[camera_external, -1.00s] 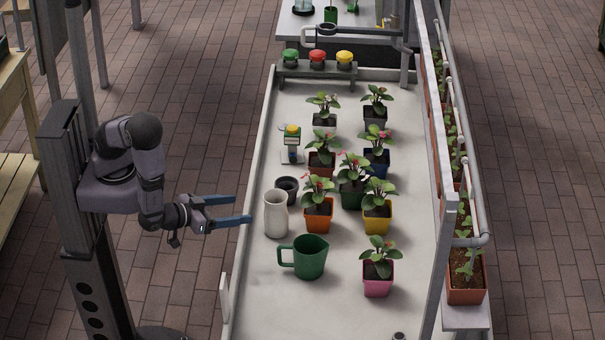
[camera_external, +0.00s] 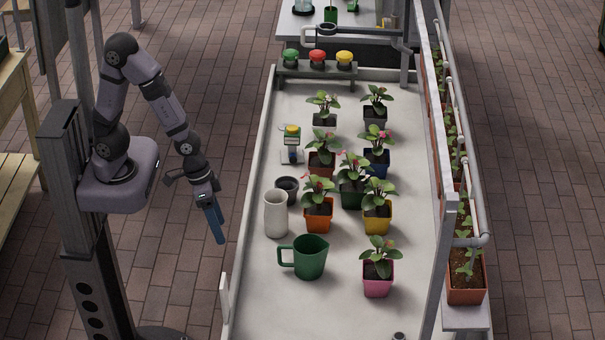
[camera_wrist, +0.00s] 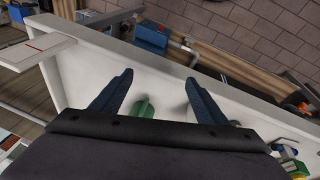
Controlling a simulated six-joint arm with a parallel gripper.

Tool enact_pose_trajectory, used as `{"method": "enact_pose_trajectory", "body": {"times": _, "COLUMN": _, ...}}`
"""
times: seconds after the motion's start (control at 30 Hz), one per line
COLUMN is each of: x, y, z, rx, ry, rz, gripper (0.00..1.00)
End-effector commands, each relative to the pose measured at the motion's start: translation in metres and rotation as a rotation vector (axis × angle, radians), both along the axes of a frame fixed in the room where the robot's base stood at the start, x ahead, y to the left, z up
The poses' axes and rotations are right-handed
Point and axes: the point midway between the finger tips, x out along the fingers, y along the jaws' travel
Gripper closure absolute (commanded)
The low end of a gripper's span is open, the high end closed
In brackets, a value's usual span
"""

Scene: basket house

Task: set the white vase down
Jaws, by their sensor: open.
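The white vase (camera_external: 276,215) stands upright on the pale bench, near its left edge, with nothing holding it. My gripper (camera_external: 217,236) is to the left of the vase and clear of it, outside the bench edge, with its fingers pointing down. In the wrist view my gripper (camera_wrist: 159,80) shows its two blue fingers spread apart with nothing held between them. A green shape (camera_wrist: 143,107) shows low between the fingers, perhaps the jug. I cannot make out the vase clearly in the wrist view.
A green jug (camera_external: 311,257) stands in front of the vase, and a dark cup (camera_external: 287,188) stands just behind it. Several potted plants fill the middle of the bench (camera_external: 300,318), including an orange pot (camera_external: 318,217) right of the vase. The bench's front left is bare.

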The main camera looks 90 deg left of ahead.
Motion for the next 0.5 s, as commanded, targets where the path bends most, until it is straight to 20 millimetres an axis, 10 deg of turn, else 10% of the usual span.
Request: {"method": "enact_pose_trajectory", "body": {"times": 0.5, "x": -0.078, "y": 0.084, "z": 0.048, "rx": 0.154, "ry": 0.252, "rz": -0.195, "gripper": 0.32}}
